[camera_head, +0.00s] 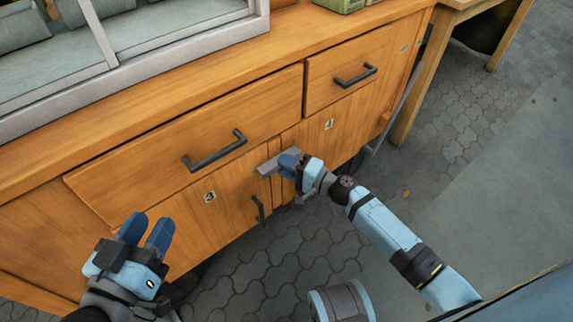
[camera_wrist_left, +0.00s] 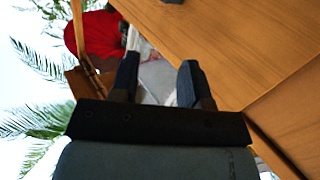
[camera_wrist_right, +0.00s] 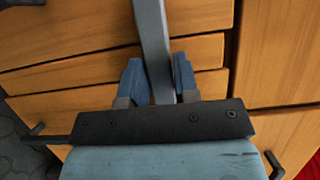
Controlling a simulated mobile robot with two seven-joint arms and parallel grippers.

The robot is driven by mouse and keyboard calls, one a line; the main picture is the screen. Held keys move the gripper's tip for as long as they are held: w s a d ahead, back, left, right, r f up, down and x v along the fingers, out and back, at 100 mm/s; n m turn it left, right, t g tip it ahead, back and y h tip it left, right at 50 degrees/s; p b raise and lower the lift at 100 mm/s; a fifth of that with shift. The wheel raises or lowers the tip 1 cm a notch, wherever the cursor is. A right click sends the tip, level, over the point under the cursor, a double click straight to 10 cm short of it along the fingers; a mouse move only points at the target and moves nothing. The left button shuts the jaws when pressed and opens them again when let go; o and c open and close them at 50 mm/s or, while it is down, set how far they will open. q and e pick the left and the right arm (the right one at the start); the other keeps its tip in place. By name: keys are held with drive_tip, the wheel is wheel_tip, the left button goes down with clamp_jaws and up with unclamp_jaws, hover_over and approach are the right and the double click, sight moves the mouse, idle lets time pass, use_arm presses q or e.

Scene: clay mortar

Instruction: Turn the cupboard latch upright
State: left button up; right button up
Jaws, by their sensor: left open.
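The latch (camera_head: 268,167) is a flat grey metal bar on the cupboard front, just under the drawers where the doors meet. It lies about level, along the drawers' lower edges. My right gripper (camera_head: 289,165) is at its right part. In the right wrist view the latch (camera_wrist_right: 152,35) runs between the two blue fingers (camera_wrist_right: 160,82), which appear shut on it. The fingers hide part of the bar. My left gripper (camera_head: 147,232) is open and empty, in front of the cupboard's lower left. It also shows open in the left wrist view (camera_wrist_left: 156,80).
The wooden cupboard (camera_head: 160,170) has a wide drawer with a dark handle (camera_head: 215,152) and a smaller drawer with a handle (camera_head: 356,76). A dark door handle (camera_head: 258,208) sits below the latch. A wooden table (camera_head: 420,75) stands right. Paved floor (camera_head: 490,130) is open.

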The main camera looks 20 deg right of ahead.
drive_tip(key=c, duration=0.4)
